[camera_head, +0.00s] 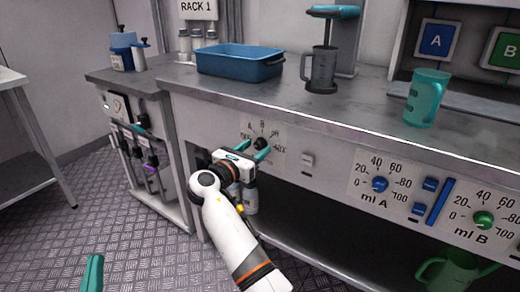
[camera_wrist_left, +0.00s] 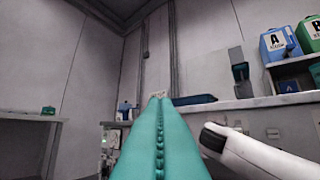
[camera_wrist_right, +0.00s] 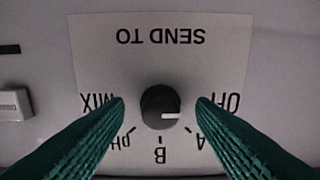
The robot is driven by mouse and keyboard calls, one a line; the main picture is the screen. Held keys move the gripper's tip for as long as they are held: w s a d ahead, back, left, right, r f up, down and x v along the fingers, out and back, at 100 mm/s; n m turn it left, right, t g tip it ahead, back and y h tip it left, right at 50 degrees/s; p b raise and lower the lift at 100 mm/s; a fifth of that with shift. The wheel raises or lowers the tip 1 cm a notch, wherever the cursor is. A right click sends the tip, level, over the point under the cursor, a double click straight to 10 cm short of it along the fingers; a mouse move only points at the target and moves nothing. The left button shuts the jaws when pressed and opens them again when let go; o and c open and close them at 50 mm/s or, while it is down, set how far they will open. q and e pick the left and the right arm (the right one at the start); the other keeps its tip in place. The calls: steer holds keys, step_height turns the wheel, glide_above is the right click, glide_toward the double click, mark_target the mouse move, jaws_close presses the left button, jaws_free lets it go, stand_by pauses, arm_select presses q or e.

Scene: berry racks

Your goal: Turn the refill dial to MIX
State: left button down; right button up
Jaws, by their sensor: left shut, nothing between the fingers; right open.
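A black dial knob (camera_wrist_right: 160,106) sits on a white label plate (camera_wrist_right: 160,55) reading SEND TO, upside down in the right wrist view. OFF, A, B, pH and MIX are printed around it. Its white mark points right in that view, toward OFF, opposite MIX. The dial also shows on the counter's front in the head view (camera_head: 261,143). My right gripper (camera_head: 248,151) is open in front of the dial, one finger on each side, with gaps to the knob. My left gripper (camera_wrist_left: 158,100) is shut and empty; it shows at the lower left of the head view (camera_head: 93,260).
A blue tray (camera_head: 240,73), a grey jug (camera_head: 320,70) and a teal jug (camera_head: 428,97) stand on the counter. A ml A dial (camera_head: 380,184) and a ml B dial (camera_head: 484,220) are further right. A small white switch (camera_head: 307,160) is beside the plate.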

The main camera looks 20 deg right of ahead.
arm_select(q)
steer(key=shift+s+d+r+t, duration=0.1)
steer(key=shift+d+r+t, duration=0.1)
steer(key=shift+r+t, duration=0.1)
arm_select(e)
steer(key=shift+w, duration=0.1)
steer(key=shift+c, duration=0.2)
steer(key=c, duration=0.9)
steer(key=shift+c, duration=0.2)
